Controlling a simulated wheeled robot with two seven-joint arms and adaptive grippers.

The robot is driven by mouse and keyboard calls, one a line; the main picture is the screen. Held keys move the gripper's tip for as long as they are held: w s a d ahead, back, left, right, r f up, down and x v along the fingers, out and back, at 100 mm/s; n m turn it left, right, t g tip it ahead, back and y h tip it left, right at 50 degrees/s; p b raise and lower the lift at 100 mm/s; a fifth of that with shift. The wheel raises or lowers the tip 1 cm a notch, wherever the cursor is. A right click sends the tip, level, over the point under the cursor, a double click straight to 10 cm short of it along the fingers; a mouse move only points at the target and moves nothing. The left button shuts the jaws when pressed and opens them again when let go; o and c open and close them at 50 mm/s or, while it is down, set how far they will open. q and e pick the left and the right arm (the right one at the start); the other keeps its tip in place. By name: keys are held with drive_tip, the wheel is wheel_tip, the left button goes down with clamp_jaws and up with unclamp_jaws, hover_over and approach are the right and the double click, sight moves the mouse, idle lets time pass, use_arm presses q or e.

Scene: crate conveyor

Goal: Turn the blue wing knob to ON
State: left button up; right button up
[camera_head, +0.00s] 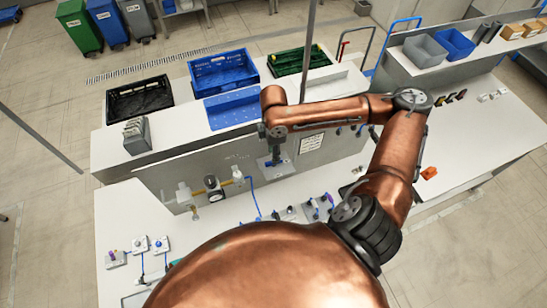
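My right arm comes in from the right, and its gripper (276,158) points down at the front wall of the raised conveyor bench. A small blue part, which may be the blue wing knob (269,163), shows at the fingertips on a light grey plate (275,168). The gripper covers most of it, so I cannot tell its setting, whether the fingers touch it, or whether they are open or shut. My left gripper is not in view.
A round gauge with yellow fittings (213,189) is left of the plate. Several small switch blocks stand on the lower white bench (228,218). Black (138,99), blue (222,72) and green (299,62) crates stand behind. A thin grey post (310,25) rises behind my forearm.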

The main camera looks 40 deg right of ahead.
wheel_tip(320, 180, up, 8)
drive_tip(key=shift+f, duration=0.15)
idle(0.6)
drive_tip(key=shift+a+f, duration=0.1)
drive_tip(key=shift+a, duration=0.05)
